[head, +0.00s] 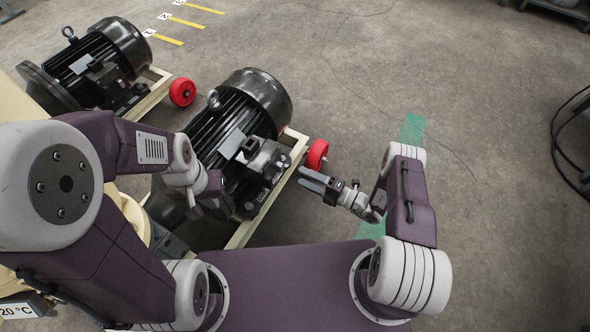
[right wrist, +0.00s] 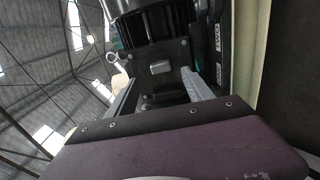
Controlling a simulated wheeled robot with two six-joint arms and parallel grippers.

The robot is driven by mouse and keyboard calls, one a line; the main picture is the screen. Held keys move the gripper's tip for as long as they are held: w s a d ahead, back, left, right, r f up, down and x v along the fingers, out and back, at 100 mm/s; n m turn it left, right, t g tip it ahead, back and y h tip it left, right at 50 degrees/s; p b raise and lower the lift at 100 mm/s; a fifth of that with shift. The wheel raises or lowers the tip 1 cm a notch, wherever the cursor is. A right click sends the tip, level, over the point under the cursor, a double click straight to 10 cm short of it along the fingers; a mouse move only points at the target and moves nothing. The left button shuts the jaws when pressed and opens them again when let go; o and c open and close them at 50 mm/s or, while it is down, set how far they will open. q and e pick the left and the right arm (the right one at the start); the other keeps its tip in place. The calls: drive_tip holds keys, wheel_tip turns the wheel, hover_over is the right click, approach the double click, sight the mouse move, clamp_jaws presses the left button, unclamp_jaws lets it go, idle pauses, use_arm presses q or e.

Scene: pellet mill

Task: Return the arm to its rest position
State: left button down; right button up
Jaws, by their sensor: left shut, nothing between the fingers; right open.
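My right arm (head: 408,200) is bent up at the right of the head view. Its gripper (head: 306,180) points left toward the near black motor (head: 262,95), beside the red wheel. The gripper is open and empty; its two fingers (right wrist: 160,92) stand apart in the right wrist view, with the motor's dark body (right wrist: 155,30) beyond. My left arm (head: 105,225) comes in from the left. Its gripper (head: 226,207) is shut with nothing in it, in front of the near motor's lower side. Its fingertips are hard to make out against the dark motor.
The near motor sits on a cream frame (head: 245,232) with a red wheel (head: 316,155). A second black motor (head: 118,45) stands at the upper left, with another red wheel (head: 182,92). Black cables (head: 560,150) lie at the right edge.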

drive_tip(key=shift+s+d, duration=0.3)
drive_tip(key=shift+d, duration=0.05)
